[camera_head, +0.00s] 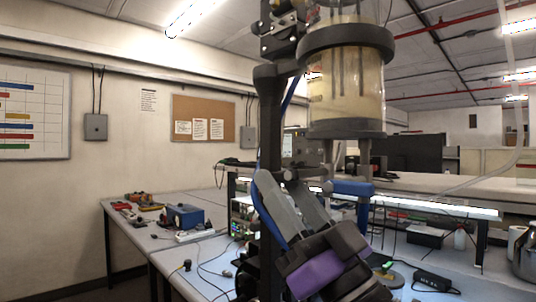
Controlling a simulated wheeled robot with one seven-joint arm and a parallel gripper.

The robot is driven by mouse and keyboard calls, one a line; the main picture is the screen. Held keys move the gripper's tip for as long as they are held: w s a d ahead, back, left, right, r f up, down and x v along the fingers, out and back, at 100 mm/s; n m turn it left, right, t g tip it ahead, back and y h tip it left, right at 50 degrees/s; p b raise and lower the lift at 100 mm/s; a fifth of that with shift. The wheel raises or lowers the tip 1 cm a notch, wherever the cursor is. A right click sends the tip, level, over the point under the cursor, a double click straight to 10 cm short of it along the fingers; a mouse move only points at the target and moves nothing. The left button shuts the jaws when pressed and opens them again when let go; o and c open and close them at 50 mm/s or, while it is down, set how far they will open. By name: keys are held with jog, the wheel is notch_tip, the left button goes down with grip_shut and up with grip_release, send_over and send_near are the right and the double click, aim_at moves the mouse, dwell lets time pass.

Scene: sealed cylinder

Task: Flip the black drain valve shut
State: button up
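A clear sealed cylinder (345,85) of pale yellowish liquid hangs in a dark collar, with a grey base ring. Short outlets run down below it. A small black lever-like part (301,173) beside the left outlet looks like the drain valve; its exact position is hard to tell. A blue handle (350,188) sits lower, to the right. My gripper (279,179), with grey fingers and a black and purple body, points up and left below the cylinder. Its fingers are apart with nothing visible between them. The right fingertip appears close below the black part; contact cannot be told.
A black upright post (269,130) carries the cylinder on its left. A table (150,238) at left holds a blue box (185,217) and tools. A metal vessel (524,255) stands at the right edge. Cables and a black adapter lie on the right tabletop.

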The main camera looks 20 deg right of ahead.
jog(key=p+x, duration=0.1)
jog(key=x, duration=0.4)
grip_shut()
jog(key=shift+f, duration=0.1)
